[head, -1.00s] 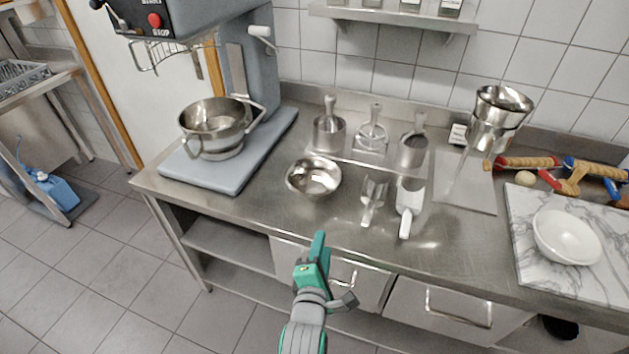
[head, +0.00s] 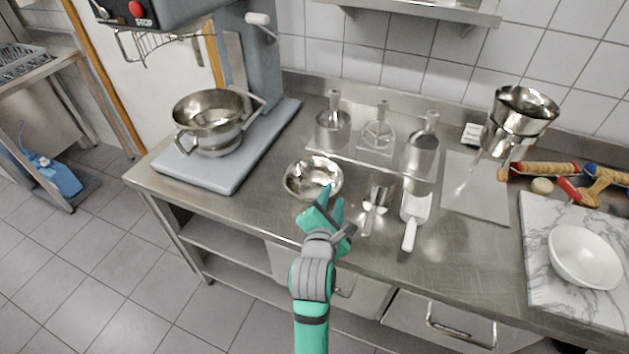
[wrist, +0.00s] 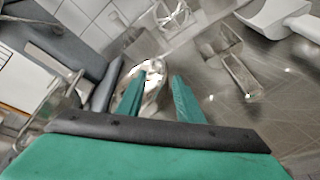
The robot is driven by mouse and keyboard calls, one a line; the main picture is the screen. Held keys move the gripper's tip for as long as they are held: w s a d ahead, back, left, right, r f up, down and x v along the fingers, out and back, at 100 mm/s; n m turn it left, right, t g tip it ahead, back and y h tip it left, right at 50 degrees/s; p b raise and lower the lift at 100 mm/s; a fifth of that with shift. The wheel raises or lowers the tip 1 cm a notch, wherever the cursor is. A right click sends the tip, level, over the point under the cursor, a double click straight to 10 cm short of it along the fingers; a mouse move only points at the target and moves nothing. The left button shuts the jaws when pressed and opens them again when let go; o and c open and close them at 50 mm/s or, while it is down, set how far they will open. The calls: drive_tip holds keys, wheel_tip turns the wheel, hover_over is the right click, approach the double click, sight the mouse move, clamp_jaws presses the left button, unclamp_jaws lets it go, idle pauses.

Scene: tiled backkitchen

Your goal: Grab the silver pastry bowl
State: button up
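The silver pastry bowl (head: 305,180), small, round and shiny, stands upright on the steel counter right of the mixer. My gripper (head: 334,198) is at the bowl's near right side in the head view and hides a little of its rim. In the wrist view, my gripper (wrist: 157,84) is open with its two green fingers apart. The bowl (wrist: 153,69) shows between and beyond the fingers, with nothing held. I cannot tell whether a fingertip touches the rim.
A mixer with a larger steel bowl (head: 208,112) stands left. A metal scoop (head: 376,194) and a white scoop (head: 413,215) lie close on the right. Upright tools (head: 333,128) stand behind. A marble board (head: 545,265) bears a white bowl (head: 585,257).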

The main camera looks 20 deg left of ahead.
sight(337, 189)
drive_tip(key=shift+w+a+f, duration=0.2)
drive_tip(key=shift+w+a, duration=0.05)
drive_tip(key=shift+w, duration=0.1)
drive_tip(key=shift+w+d+f, duration=0.3)
drive_tip(key=shift+w+d, duration=0.2)
drive_tip(key=shift+w, duration=0.15)
drive_tip(key=shift+x, duration=2.5)
drive_tip(key=shift+s+a+f, duration=0.1)
drive_tip(key=shift+s+a, duration=0.05)
drive_tip(key=shift+a, duration=0.2)
drive_tip(key=c, duration=0.6)
clamp_jaws()
drive_tip(key=shift+d, duration=0.2)
